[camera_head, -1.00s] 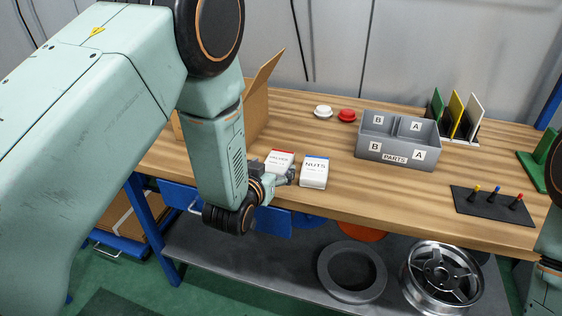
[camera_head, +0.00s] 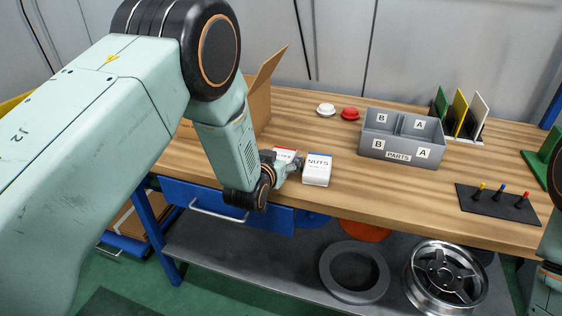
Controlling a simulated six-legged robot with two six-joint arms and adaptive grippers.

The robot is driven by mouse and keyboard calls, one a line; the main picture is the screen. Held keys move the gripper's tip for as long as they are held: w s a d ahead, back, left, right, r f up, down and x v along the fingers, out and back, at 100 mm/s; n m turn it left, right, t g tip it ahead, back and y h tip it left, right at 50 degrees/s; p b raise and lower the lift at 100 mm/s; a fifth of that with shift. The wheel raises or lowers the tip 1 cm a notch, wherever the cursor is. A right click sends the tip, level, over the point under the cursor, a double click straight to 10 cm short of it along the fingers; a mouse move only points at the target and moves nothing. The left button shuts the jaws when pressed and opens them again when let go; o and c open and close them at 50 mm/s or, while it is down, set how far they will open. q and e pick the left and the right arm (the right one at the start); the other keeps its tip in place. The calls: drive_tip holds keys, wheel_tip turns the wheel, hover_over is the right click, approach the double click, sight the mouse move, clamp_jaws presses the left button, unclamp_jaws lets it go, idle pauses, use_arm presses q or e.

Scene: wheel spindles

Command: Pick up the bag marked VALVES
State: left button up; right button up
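The bag marked VALVES (camera_head: 285,151) is white with a red top edge and stands on the wooden bench. My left gripper (camera_head: 292,164) is in front of it and covers most of its face and label. At this size I cannot tell whether the fingers are apart, or whether they touch the bag. A similar white bag marked NUTS (camera_head: 317,171), with a blue top edge, stands close on its right. My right gripper is not in view; only part of my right arm shows at the right edge.
An open cardboard box (camera_head: 258,105) stands behind my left arm. A grey PARTS bin (camera_head: 403,137), white and red buttons (camera_head: 350,114), and a black peg board (camera_head: 498,204) are on the bench (camera_head: 400,200). A tyre (camera_head: 353,271) and wheel rim (camera_head: 445,275) lie on the shelf below.

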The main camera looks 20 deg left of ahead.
use_arm(q)
drive_tip(key=shift+a+f, duration=0.1)
drive_tip(key=shift+a, duration=0.05)
drive_tip(key=c, duration=0.9)
